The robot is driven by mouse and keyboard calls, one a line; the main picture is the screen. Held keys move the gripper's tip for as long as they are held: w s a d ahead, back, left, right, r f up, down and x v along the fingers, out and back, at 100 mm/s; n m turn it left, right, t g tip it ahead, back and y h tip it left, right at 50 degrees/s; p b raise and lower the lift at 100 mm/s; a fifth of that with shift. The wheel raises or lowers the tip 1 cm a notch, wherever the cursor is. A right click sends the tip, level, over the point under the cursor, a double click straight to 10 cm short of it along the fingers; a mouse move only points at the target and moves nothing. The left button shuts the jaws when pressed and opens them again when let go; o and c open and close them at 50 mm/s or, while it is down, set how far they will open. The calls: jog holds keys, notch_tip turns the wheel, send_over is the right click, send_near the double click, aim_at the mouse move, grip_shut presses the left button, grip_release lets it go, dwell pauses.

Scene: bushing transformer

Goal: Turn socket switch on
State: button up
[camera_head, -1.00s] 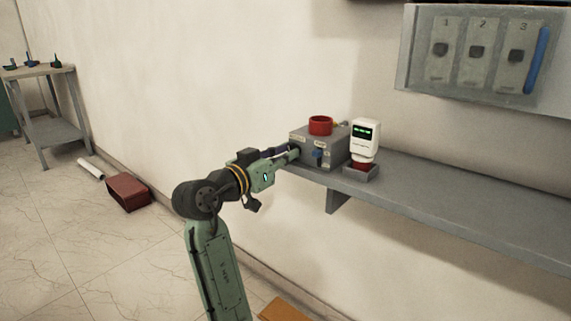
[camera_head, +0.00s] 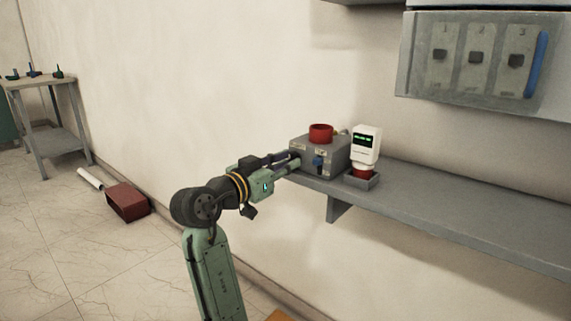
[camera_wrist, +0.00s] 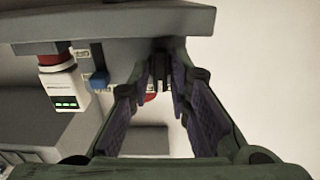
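A grey box (camera_head: 338,156) with a red ring (camera_head: 320,133) on top stands on the wall shelf. A blue knob (camera_head: 318,163) is on its front; it also shows in the wrist view (camera_wrist: 99,80). My gripper (camera_head: 292,163) is at the left part of the box's front. In the wrist view my gripper (camera_wrist: 161,78) is open, with its two padded fingers spread. A dark upright part (camera_wrist: 160,66), perhaps the socket switch, shows between the fingertips. I cannot tell whether the fingers touch it or what position it is in.
A white device (camera_head: 366,143) with a green display stands right of the box on a small grey base. The grey shelf (camera_head: 450,210) is clear farther right. A panel with numbered switches (camera_head: 480,58) hangs above. A red container (camera_head: 127,199) lies on the floor.

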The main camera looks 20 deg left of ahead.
jog(key=v, duration=1.2)
jog(key=shift+r, duration=0.1)
